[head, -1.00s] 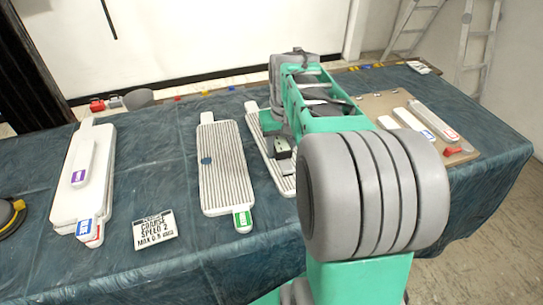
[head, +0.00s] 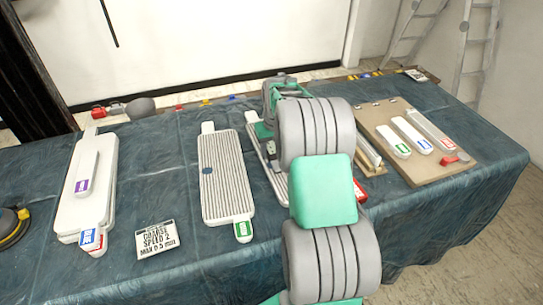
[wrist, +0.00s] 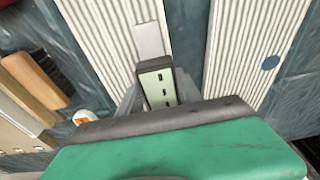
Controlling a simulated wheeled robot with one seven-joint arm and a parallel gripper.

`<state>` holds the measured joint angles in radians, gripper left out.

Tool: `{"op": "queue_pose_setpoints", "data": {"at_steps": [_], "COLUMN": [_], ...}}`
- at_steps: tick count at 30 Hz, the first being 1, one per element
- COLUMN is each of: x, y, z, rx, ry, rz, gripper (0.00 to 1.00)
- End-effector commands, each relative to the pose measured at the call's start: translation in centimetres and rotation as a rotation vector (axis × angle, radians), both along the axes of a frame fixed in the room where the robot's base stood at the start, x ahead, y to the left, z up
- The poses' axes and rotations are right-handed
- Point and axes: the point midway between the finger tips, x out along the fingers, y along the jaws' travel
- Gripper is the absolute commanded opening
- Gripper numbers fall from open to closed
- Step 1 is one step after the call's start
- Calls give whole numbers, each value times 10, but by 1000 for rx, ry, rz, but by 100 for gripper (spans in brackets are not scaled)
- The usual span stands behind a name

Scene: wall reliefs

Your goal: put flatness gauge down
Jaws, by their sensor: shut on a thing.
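My gripper (wrist: 155,98) is shut on the flatness gauge (wrist: 157,84), a small dark block with a pale green face and black slots. In the wrist view a plain grey strip (wrist: 149,40) lies just beyond it; I cannot tell whether it belongs to the gauge. The gauge is over or on the right edge of a ribbed white panel (wrist: 105,28); contact is unclear. Another ribbed panel with a blue dot (wrist: 248,45) lies to the right. In the head view my arm hides most of the gripper and part of the nearer ribbed panel (head: 267,165).
On the blue-clothed table (head: 195,268) are a stack of white boards (head: 75,205), the blue-dotted ribbed panel (head: 226,172), a printed sign (head: 157,239) and a tan board (head: 440,172) with labelled bars. A wooden block (head: 373,170) stands right of my arm.

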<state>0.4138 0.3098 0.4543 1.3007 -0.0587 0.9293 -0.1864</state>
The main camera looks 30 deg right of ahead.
Motion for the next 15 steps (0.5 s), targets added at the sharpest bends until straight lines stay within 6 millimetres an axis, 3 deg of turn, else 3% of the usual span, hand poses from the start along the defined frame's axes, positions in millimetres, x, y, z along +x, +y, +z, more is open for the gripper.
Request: {"op": "queue_pose_setpoints", "data": {"at_steps": [6, 15], "x": [4, 4], "y": [-1, -1], "z": [-32, -37], "rx": [0, 0], "ry": [1, 0], "rz": [0, 0], "gripper": [0, 0]}}
